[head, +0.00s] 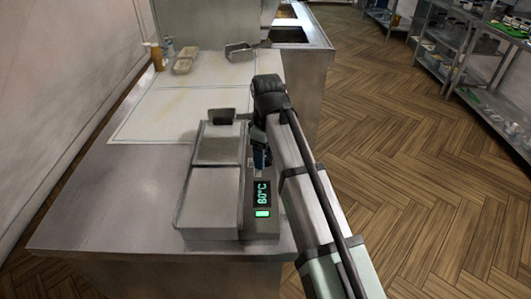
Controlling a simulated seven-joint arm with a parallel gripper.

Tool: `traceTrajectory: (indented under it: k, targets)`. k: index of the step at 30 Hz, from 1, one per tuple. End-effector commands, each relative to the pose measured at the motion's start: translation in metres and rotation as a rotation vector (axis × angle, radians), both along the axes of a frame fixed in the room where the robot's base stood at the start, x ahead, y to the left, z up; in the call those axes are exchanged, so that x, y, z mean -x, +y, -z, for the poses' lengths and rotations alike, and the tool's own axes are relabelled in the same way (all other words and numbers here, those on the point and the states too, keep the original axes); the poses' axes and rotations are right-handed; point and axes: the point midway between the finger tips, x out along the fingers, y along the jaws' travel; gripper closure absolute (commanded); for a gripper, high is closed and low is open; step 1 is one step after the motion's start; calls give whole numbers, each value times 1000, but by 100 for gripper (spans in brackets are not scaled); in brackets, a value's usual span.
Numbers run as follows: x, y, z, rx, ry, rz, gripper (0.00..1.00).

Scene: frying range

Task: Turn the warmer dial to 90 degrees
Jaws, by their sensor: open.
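The warmer (183,225) is a low grey metal unit with two flat lids, standing on the steel counter. On its right side a small display (262,194) shows sideways digits that look like 60 °C, though they are small. A lit green light (263,214) sits just below the display. My gripper (261,160) points down at the warmer's right side, just beyond the display. Its fingers are mostly hidden by my arm and wrist. The dial is not visible; I cannot tell whether my gripper is touching it or around it.
The steel counter (110,200) is bare left of the warmer. Behind lie pale flat panels (165,110), a metal scoop (240,49) and small containers (186,60). A wall bounds the left. Wooden floor and shelves (455,50) are on the right.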

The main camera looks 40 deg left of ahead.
Motion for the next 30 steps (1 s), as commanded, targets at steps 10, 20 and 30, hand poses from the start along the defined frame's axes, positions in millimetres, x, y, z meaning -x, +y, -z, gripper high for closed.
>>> traceTrajectory:
  k: [10,20,30]
  targets:
    - [0,0,1,0,0,0,39]
    - [0,0,1,0,0,0,71]
    - [0,0,1,1,1,7,88]
